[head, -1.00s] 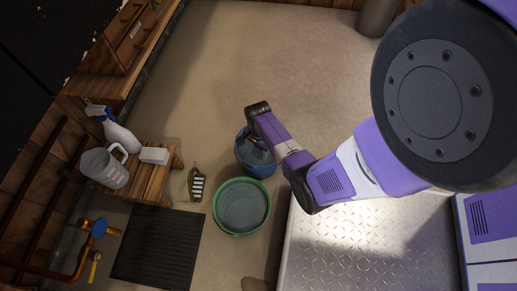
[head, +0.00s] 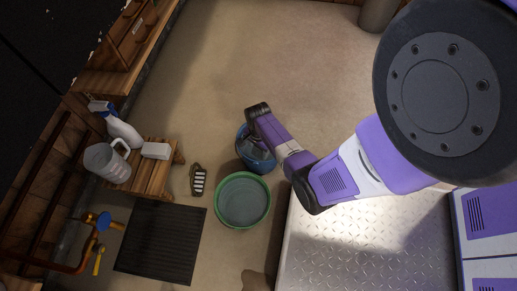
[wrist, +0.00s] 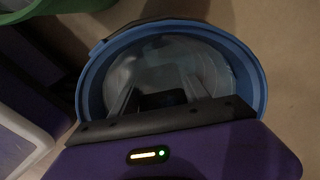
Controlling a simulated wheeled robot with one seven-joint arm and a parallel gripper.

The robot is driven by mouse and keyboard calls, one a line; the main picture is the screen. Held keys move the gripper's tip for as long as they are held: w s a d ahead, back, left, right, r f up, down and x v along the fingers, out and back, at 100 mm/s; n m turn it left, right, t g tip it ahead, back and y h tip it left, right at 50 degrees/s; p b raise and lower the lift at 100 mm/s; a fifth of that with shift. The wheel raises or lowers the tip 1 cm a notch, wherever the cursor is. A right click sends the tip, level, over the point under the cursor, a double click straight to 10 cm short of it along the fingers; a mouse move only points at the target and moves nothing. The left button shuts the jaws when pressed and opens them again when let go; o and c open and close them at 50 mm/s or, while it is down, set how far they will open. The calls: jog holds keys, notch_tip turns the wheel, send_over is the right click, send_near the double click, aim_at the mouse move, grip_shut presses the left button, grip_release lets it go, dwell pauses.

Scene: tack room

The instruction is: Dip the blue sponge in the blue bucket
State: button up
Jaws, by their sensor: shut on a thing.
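The blue bucket (head: 255,166) stands on the floor, partly covered by my arm in the head view. In the wrist view its blue rim (wrist: 258,77) surrounds my gripper (wrist: 161,88), which points down into the bucket. Greyish water seems to show inside. My gripper is shut on a dark block-like thing (wrist: 162,101), taken to be the blue sponge; its colour is lost in shadow. I cannot tell how deep it sits in the water.
A green tub (head: 242,201) stands close beside the bucket. A brush (head: 198,180) lies on the floor, near a black mat (head: 160,242). A wooden stool (head: 150,180) holds a jug (head: 107,162), a spray bottle (head: 123,132) and a white block (head: 156,150). The floor beyond the bucket is clear.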

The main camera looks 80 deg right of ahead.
jog(key=shift+d, duration=0.6)
dwell(0.4)
notch_tip(320, 180, up, 16)
jog(key=p, duration=1.5)
jog(key=shift+f+p, duration=0.2)
jog(key=shift+p, duration=0.2)
